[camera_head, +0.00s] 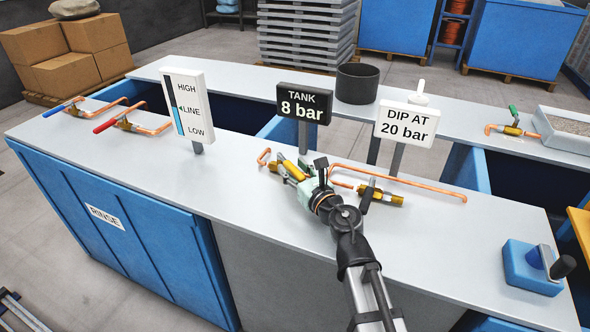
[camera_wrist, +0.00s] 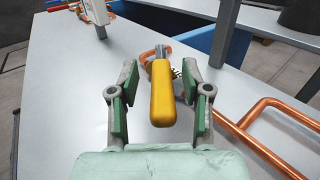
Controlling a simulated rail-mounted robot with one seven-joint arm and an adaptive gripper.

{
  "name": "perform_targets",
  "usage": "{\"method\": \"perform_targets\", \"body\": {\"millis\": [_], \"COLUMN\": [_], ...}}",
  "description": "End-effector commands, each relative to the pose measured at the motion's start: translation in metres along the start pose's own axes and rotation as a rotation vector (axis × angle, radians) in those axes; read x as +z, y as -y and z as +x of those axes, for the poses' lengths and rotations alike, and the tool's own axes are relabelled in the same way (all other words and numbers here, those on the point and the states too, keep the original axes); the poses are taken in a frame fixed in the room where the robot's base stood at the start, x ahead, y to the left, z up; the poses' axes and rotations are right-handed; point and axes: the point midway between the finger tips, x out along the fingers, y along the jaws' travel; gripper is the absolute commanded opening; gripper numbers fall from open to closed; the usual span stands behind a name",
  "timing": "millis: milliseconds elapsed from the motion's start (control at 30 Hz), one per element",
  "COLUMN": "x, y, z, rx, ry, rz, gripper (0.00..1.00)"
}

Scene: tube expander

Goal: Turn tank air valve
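A valve with a yellow handle (camera_head: 292,168) sits on the bench behind my gripper (camera_head: 303,176), below the dark sign reading "TANK 8 bar" (camera_head: 304,104). In the wrist view the yellow handle (camera_wrist: 163,95) points toward me and lies between the two green-padded fingers of my gripper (camera_wrist: 158,88). The fingers are open, with a visible gap on each side of the handle. The far end of the handle meets a metal fitting and a copper pipe (camera_wrist: 150,53). The valve body is partly hidden by the handle and, in the head view, by my gripper.
A brass valve with a dark handle (camera_head: 381,195) and a long copper pipe (camera_head: 420,184) stand close on the right. The bench (camera_head: 235,190) is clear to the left.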

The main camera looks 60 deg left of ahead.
Motion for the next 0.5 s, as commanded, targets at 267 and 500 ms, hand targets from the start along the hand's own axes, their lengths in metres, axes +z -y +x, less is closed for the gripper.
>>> {"method": "perform_targets", "body": {"millis": [267,500], "x": [0.000,0.000], "y": [0.000,-0.001], "z": [-0.006,-0.041], "rx": [-0.001,-0.003], "ry": [0.000,0.000], "rz": [0.000,0.000], "gripper": [0.48,0.48]}}
